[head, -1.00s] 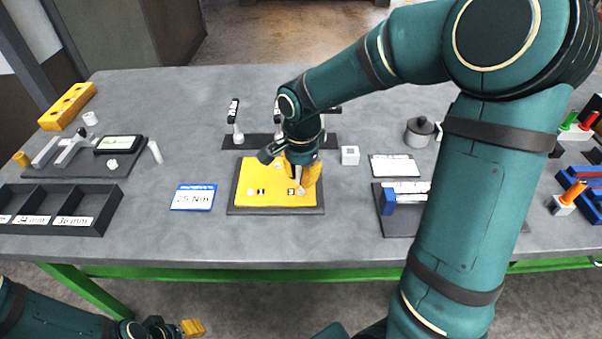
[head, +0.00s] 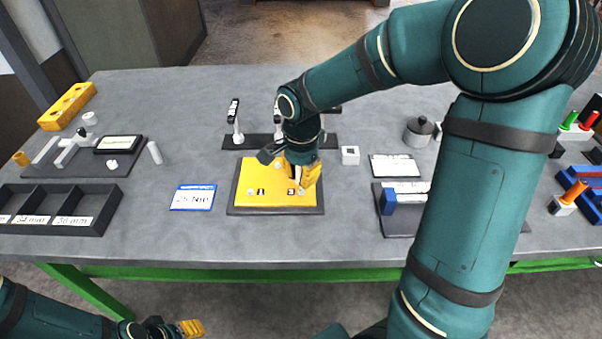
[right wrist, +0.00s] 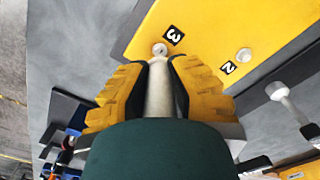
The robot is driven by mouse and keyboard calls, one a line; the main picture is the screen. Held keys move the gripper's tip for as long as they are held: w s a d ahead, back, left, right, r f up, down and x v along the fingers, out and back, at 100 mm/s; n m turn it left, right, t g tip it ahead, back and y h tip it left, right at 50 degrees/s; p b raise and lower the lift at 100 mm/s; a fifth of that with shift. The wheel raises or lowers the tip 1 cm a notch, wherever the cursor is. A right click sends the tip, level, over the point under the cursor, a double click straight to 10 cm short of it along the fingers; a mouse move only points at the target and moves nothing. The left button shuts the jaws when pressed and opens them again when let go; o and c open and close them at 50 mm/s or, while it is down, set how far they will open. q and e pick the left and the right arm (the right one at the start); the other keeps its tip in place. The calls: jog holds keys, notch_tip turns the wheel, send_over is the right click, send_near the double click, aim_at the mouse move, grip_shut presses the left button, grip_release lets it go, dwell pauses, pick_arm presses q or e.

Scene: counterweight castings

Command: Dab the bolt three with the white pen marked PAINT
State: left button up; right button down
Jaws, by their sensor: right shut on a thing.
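My right gripper (head: 301,176) is over the yellow casting plate (head: 262,197). In the right wrist view its yellow fingers (right wrist: 158,88) are shut on a pale, white pen (right wrist: 158,92). The pen's end points at bolt three (right wrist: 159,49), a small light bolt head beside the black label 3 (right wrist: 173,35). The pen's end shows just beside the bolt; whether they touch I cannot tell. Bolt two (right wrist: 244,54) is beside label 2. The PAINT mark is not visible. My left gripper (head: 190,328) is low at the front left, off the table; its jaws are unclear.
A row of upright holders (head: 236,136) stands behind the plate. A white cube (head: 350,155) is to its right and a blue-edged 25 Nm card (head: 193,197) to its left. A dark compartment tray (head: 100,228) is at the front left. Bare table lies around the card.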

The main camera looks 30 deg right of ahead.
jog(key=shift+f+b, duration=0.3)
jog(key=shift+f, duration=0.1)
dwell(1.4)
jog(key=shift+r+p, duration=2.3)
jog(key=shift+r, duration=0.8)
